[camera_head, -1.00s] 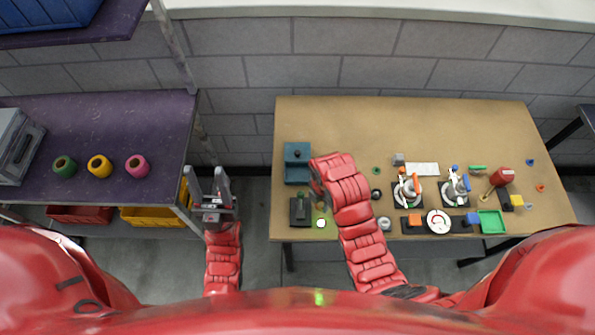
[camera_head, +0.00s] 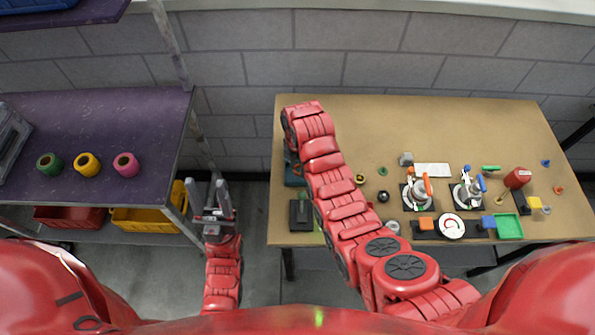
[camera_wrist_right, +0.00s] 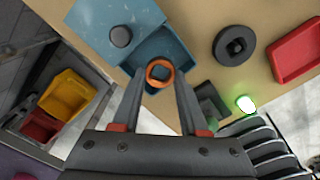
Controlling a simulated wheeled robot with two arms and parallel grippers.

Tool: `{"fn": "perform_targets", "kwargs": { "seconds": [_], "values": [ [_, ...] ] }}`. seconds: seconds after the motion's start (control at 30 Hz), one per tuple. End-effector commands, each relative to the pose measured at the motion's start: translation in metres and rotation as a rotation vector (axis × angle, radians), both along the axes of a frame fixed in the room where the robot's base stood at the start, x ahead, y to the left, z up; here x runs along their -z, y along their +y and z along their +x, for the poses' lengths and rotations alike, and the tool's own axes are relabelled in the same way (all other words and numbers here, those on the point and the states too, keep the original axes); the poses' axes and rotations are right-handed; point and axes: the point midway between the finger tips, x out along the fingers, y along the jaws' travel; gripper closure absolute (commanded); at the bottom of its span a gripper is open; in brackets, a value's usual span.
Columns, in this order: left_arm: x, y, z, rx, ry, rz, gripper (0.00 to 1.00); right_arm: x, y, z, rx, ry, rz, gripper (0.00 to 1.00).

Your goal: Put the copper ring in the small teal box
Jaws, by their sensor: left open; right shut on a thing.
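My right gripper (camera_wrist_right: 160,78) is shut on the copper ring (camera_wrist_right: 151,82), an orange ring held between its fingertips. In the right wrist view the ring appears over the open part of the small teal box (camera_wrist_right: 178,45), near its edge; the height above it is hard to tell. A teal panel with a grey knob (camera_wrist_right: 120,36) adjoins the open part. In the head view my right arm hides the gripper, the ring and most of the teal box (camera_head: 291,172). My left gripper (camera_head: 210,190) is open and empty, between the two tables.
A dark box (camera_head: 301,214) stands in front of the teal box. A dark round piece (camera_wrist_right: 235,45) and a red tray (camera_wrist_right: 297,50) show in the wrist view. Fixtures, a green tray (camera_head: 509,227) and small parts fill the right of the wooden table (camera_head: 430,125); its back is clear.

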Motion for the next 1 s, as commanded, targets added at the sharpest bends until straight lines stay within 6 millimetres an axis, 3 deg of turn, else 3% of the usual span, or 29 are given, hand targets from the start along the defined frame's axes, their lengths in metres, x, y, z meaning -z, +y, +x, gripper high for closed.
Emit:
{"fn": "perform_targets", "kwargs": {
  "seconds": [0.23,0.53,0.97,1.0],
  "values": [
    [-0.006,0.0,0.0,0.0,0.001,0.0,0.5,0.0,0.002,0.005,0.0,0.001,-0.001,1.0],
    [-0.025,0.0,0.0,0.0,0.0,0.0,0.5,0.029,0.002,0.005,0.0,0.0,0.0,1.0],
    [-0.021,0.0,0.0,0.0,0.0,0.0,0.5,0.04,0.002,0.005,0.0,-0.001,0.0,1.0],
    [-0.022,0.0,0.0,0.0,0.0,0.0,0.5,0.038,0.002,0.005,0.0,-0.001,0.0,0.5]
  ]
}}
